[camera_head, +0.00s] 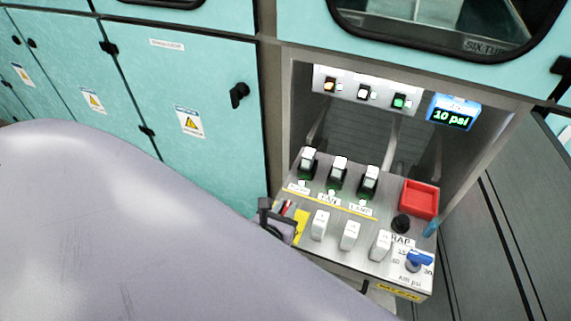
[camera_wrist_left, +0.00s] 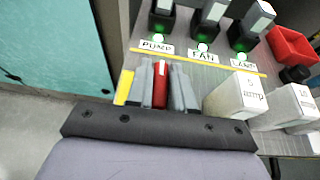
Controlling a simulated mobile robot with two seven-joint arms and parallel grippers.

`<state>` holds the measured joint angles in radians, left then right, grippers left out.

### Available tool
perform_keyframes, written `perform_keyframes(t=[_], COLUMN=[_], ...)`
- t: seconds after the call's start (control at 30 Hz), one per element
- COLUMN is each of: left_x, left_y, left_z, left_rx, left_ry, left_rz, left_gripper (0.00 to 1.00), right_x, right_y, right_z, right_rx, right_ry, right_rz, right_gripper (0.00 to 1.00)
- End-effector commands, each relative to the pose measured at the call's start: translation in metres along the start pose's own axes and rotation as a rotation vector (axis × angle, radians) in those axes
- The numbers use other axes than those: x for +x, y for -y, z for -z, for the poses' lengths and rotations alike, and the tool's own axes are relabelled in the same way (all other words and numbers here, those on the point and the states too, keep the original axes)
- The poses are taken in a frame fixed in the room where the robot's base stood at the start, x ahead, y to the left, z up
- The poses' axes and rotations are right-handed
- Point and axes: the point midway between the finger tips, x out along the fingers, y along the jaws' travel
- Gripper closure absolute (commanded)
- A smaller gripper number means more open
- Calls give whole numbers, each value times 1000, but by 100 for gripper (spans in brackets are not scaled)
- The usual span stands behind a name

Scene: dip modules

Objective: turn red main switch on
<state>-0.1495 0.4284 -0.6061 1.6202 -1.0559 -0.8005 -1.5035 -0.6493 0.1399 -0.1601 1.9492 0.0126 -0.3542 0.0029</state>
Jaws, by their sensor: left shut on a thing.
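The red main switch (camera_wrist_left: 160,84) stands at the left end of the control panel (camera_wrist_left: 185,68), beside a yellow strip. My left gripper (camera_wrist_left: 161,78) is shut on it, with one grey finger on each side of the red lever. In the head view, my left gripper (camera_head: 287,210) is at the panel's left edge, and only a small piece of the red switch (camera_head: 288,206) shows between the fingers. The switch's base is hidden, and I cannot tell its on or off position. My right gripper is not in view.
Black switches with green lights (camera_head: 338,176) stand behind the white blocks (camera_head: 350,235). A red tray (camera_head: 420,199), a black knob (camera_head: 401,223) and a blue valve handle (camera_head: 418,260) are on the right. A blue display (camera_head: 453,112) reads 10 psi. Teal cabinets (camera_head: 185,95) stand left.

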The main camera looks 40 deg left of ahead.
Motion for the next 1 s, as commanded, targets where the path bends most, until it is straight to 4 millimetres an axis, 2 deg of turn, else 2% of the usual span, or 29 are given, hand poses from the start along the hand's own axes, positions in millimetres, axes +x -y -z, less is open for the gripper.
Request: perform_keyframes(t=[0.07, 0.1, 0.17, 0.43, 0.57, 1.0], left_x=[0, 0, 0, 0, -6, -64], left_y=[0, 0, 0, 0, 0, 0], left_z=[-1, -1, -1, 0, 1, 0], left_rx=[-1, -2, -1, -1, 0, 0], left_ry=[1, 1, 1, 0, -1, 0], left_rz=[0, 0, 0, 1, 1, 2], left_gripper=[100, 75, 57, 57, 57, 57], right_x=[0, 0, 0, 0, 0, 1], right_y=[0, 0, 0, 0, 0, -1], right_z=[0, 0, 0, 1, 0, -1], right_rx=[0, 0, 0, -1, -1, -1], right_ry=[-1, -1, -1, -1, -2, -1], right_rz=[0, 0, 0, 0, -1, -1], right_gripper=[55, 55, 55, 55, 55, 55])
